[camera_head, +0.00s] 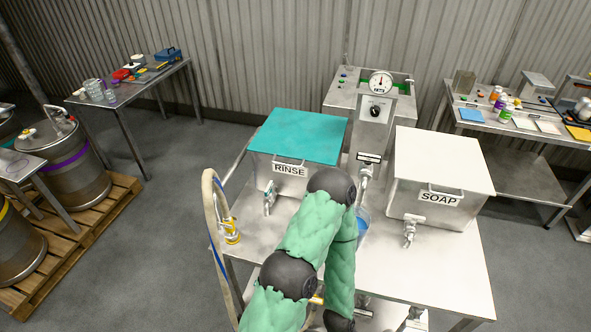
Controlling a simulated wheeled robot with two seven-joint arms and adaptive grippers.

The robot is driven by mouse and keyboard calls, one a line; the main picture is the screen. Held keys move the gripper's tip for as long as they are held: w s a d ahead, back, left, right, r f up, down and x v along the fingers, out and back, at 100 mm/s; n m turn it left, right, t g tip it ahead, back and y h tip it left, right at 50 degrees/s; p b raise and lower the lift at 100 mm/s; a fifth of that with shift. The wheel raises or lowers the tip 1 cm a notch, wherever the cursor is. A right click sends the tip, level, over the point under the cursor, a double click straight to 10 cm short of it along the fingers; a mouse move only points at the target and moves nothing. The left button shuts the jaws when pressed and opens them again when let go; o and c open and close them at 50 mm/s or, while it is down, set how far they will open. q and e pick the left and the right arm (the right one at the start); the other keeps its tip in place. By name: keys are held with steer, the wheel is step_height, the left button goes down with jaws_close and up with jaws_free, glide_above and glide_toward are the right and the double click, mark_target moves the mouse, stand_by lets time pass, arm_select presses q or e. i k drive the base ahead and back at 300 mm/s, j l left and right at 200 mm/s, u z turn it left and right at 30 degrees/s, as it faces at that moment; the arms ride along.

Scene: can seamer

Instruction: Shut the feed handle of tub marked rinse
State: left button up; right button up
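The tub marked RINSE (281,177) is a metal box with a teal lid (300,136), on the left part of the steel table. A metal tap with a handle (269,196) is on its front; whether it is open or shut is too small to tell. A second fitting with a yellow part (232,235) joins a hose at the table's left edge. A green-sleeved arm of mine with black joints rises from the bottom and bends back down in front of the table, right of the RINSE tap. I cannot make out either gripper.
A tub marked SOAP (430,203) with a white lid and its own tap (409,232) stands at right. A metal column (371,125) stands between the tubs, and a blue container (363,222) is partly hidden by my arm. The hose (211,205) curves along the left edge.

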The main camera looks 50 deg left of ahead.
mark_target(268, 190)
steer(key=u, duration=1.85)
